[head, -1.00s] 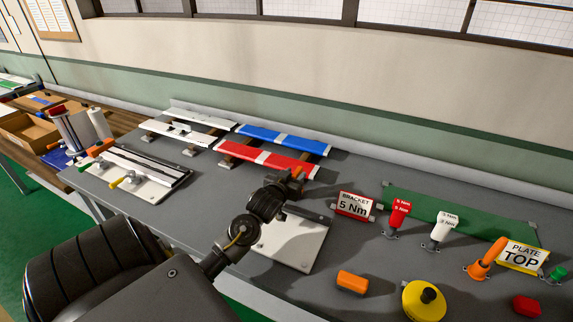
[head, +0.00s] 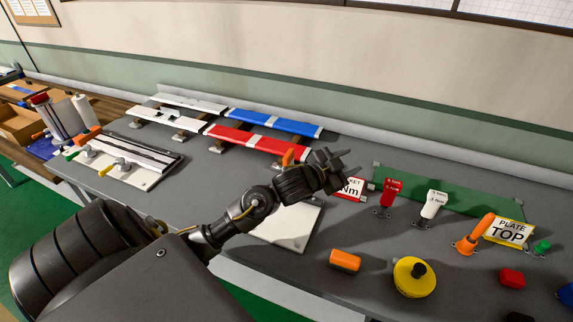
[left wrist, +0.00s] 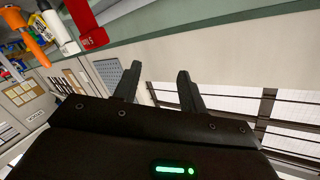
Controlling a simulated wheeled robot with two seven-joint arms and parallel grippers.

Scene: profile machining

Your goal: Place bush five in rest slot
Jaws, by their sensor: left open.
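My left gripper (head: 334,160) is raised above the table, in front of the bracket sign (head: 351,188) and partly covering it. In the left wrist view its two fingers (left wrist: 157,82) stand apart with nothing between them. I cannot pick out bush five or the rest slot for certain in either view. A white plate (head: 290,228) lies under my left forearm, partly hidden by it. An orange upright part (head: 289,156) shows just behind the arm. My right gripper is not in view.
Red (head: 245,138) and blue (head: 275,122) profiles lie at the back. A clamp fixture (head: 125,165) is at left. Red (head: 391,188) and white (head: 433,203) drivers, an orange tool (head: 474,233), an orange block (head: 345,260) and a yellow round part (head: 409,283) stand at right.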

